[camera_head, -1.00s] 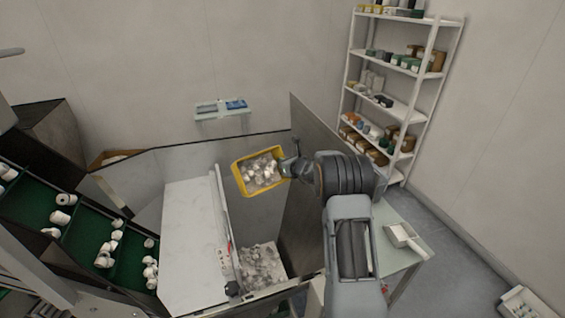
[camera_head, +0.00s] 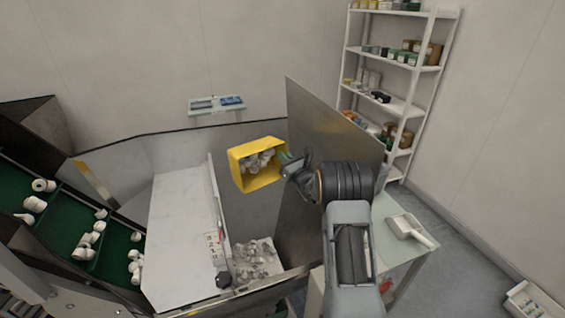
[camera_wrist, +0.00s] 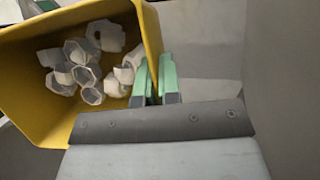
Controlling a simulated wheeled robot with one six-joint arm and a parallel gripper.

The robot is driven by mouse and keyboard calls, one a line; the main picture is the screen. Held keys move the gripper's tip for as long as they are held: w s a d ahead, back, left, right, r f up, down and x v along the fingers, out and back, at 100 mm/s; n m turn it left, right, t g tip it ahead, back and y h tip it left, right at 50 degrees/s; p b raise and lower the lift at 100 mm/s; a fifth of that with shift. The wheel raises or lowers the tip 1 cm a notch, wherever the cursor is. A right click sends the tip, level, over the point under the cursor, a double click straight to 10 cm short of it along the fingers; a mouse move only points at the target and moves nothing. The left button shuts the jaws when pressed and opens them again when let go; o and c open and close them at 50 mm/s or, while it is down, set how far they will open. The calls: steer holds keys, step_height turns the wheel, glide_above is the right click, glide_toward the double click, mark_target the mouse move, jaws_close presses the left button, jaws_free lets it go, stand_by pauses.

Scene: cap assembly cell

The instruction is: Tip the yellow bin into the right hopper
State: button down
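The yellow bin (camera_head: 240,172) hangs above the right hopper (camera_head: 250,218), tilted so that its open mouth faces the camera side. White caps (camera_head: 262,160) are still inside it, and several show in the wrist view (camera_wrist: 84,72). My gripper (camera_head: 289,163) is at the bin's right edge. In the wrist view its green fingers (camera_wrist: 155,82) are closed on the bin's yellow side wall (camera_wrist: 150,35). Pale caps or pieces (camera_head: 255,262) lie at the bottom of the right hopper.
A tall metal panel (camera_head: 310,170) stands right of the hopper, close to my arm. A white sloped surface (camera_head: 180,235) lies left, beyond a thin divider (camera_head: 216,195). Green conveyor trays (camera_head: 65,225) hold white caps. A side table (camera_head: 385,215) carries a scoop (camera_head: 408,228).

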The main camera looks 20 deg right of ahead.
steer(key=shift+s+d+f+t+y+b, duration=0.1)
steer(key=shift+s+f+t+y+b, duration=0.4)
steer(key=shift+b, duration=1.4)
steer(key=shift+s+d+r+t+y+b, duration=0.1)
steer(key=shift+s+t+b, duration=0.15)
steer(key=shift+t+b, duration=1.05)
steer(key=shift+s+d+f+t+y+b, duration=0.1)
steer(key=shift+s+f+y+b, duration=0.2)
steer(key=shift+b, duration=2.15)
steer(key=t+b, duration=0.1)
steer(key=b, duration=0.1)
steer(key=s+b, duration=0.1)
steer(key=b, duration=0.2)
steer(key=shift+s+d+r+n+t, duration=0.1)
steer(key=shift+s+r+n+t, duration=0.05)
steer(key=shift+r+n+t, duration=0.2)
steer(key=shift+s+t+y+b, duration=0.15)
steer(key=shift+t+y+b, duration=0.2)
steer(key=shift+b, duration=0.15)
